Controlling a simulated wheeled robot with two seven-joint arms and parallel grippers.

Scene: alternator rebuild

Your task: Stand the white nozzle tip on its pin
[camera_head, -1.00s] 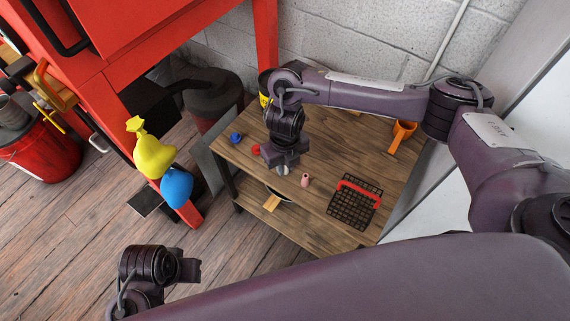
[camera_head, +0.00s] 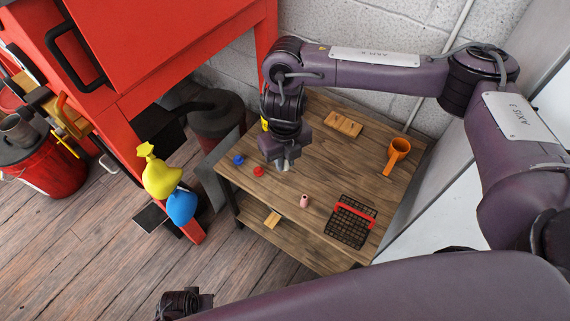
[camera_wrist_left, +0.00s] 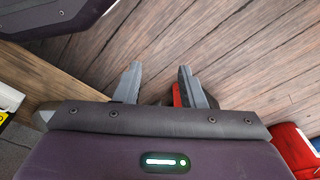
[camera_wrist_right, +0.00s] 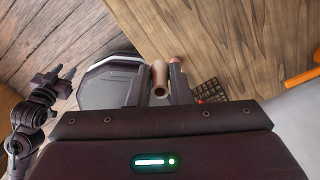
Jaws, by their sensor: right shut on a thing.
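My right gripper (camera_wrist_right: 160,85) is shut on a hollow tube-shaped piece (camera_wrist_right: 159,76), which I take for the white nozzle tip; it looks tan in the right wrist view. In the head view the gripper (camera_head: 282,163) hangs above the wooden table (camera_head: 270,205), near its left side. A wooden block (camera_head: 343,123) lies at the back of the table; any pins on it are too small to make out. My left gripper (camera_wrist_left: 158,85) is open and empty over the floor.
A blue piece (camera_head: 238,160), a red piece (camera_head: 258,171) and a pink piece (camera_head: 304,200) are on the table. A black wire basket with a red handle (camera_head: 350,220) is at the front right. The table's middle is mostly clear.

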